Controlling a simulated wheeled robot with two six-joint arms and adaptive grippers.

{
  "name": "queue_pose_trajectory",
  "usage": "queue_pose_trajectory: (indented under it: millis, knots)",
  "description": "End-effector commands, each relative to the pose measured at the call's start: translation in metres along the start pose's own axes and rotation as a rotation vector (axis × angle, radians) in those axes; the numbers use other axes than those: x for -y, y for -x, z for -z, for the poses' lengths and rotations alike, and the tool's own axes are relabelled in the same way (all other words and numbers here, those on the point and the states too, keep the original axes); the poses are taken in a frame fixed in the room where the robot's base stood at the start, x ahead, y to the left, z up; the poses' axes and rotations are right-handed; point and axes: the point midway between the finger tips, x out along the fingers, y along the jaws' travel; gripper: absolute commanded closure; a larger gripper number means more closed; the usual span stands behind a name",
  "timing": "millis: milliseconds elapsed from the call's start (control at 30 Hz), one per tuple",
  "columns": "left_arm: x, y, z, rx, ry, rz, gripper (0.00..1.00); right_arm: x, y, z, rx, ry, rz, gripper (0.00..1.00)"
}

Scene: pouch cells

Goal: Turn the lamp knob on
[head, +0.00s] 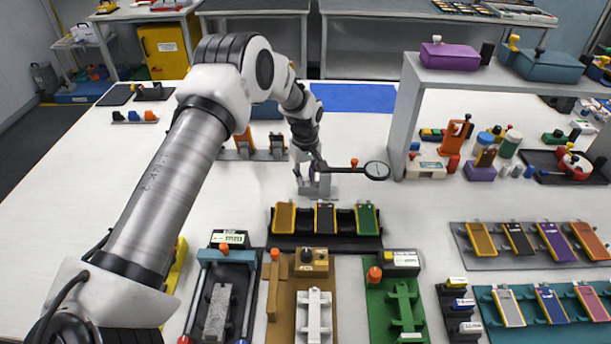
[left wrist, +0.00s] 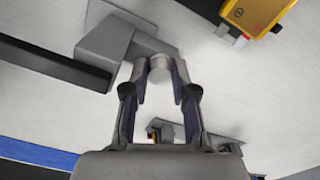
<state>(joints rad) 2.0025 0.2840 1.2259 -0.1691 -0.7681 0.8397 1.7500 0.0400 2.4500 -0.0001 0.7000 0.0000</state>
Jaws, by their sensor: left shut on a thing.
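The lamp stands in the middle of the white table, with a grey base (head: 330,191), a dark arm (head: 343,171) and a round head (head: 377,170) to the right. My left gripper (head: 312,168) comes down at the lamp's post from behind and above. In the left wrist view, my left gripper (left wrist: 160,82) is shut on a small grey round knob (left wrist: 161,67), one finger on each side. The lamp's grey base (left wrist: 104,40) and dark arm (left wrist: 45,62) lie beyond it. The knob is hidden in the head view. My right gripper is in neither view.
A black tray (head: 325,243) with several pouch cells lies in front of the lamp. Holders with orange-capped parts (head: 243,142) stand behind my gripper. A grey shelf (head: 405,110) rises to the right. A blue mat (head: 352,97) lies behind.

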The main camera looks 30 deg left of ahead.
Motion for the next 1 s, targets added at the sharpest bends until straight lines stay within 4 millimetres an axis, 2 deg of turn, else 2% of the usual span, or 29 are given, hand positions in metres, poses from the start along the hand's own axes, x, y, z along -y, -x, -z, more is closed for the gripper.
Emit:
queue_pose_trajectory:
  millis: [367, 1000]
  knots:
    - [0.0007, -0.0018, 0.0002, 0.000, -0.239, 0.001, 1.00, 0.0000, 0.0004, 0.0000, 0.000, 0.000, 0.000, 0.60]
    - [0.0004, -0.0024, -0.0001, 0.000, -0.845, 0.001, 1.00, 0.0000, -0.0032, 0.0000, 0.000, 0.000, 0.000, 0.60]
